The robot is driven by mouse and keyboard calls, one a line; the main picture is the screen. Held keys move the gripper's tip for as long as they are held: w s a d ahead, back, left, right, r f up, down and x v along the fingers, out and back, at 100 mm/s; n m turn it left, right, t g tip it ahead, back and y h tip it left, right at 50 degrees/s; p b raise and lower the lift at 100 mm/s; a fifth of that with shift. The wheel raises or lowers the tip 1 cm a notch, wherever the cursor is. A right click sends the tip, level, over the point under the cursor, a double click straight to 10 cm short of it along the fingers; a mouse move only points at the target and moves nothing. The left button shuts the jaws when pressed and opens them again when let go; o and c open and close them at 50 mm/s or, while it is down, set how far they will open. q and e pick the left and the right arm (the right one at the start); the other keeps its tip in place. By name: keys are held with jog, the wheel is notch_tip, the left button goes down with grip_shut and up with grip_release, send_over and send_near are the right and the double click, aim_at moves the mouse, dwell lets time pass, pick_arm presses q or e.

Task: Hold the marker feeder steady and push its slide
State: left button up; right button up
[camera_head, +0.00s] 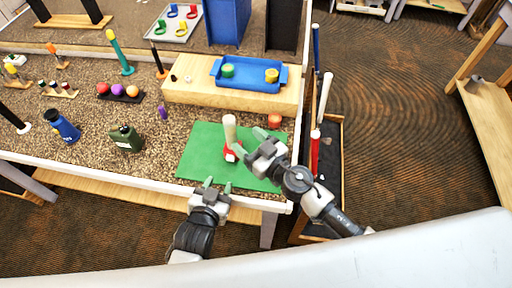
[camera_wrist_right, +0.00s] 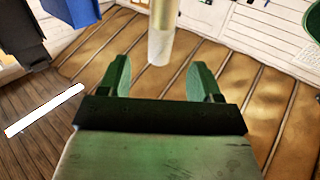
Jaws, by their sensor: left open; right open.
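The marker feeder (camera_head: 230,129) stands upright on the green mat (camera_head: 197,150). It looks like a pale beige tube with a red and white part at its base. My right gripper (camera_head: 246,151) is open just to the right of that base, and its wrist hides part of the mat. In the right wrist view, a pale upright tube (camera_wrist_right: 161,45) shows beyond the open fingers (camera_wrist_right: 162,82), with nothing between them. My left gripper (camera_head: 218,184) is open at the mat's front edge, below and left of the feeder, and apart from it.
A wooden block with a blue tray (camera_head: 250,87) stands behind the mat. An orange-red round item (camera_head: 274,121) sits near the mat's back right. A green canister (camera_head: 126,138) and blue bottle (camera_head: 63,127) stand left. A bin of clubs (camera_head: 338,160) adjoins the table's right side.

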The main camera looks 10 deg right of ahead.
aim_at(234, 130)
jog(key=x, duration=0.8)
jog(key=shift+s, duration=0.1)
jog(key=c, duration=1)
jog(key=shift+c, duration=0.2)
pick_arm(q)
grip_shut()
pick_arm(e)
jog(key=shift+f, duration=0.1)
dwell(1.1)
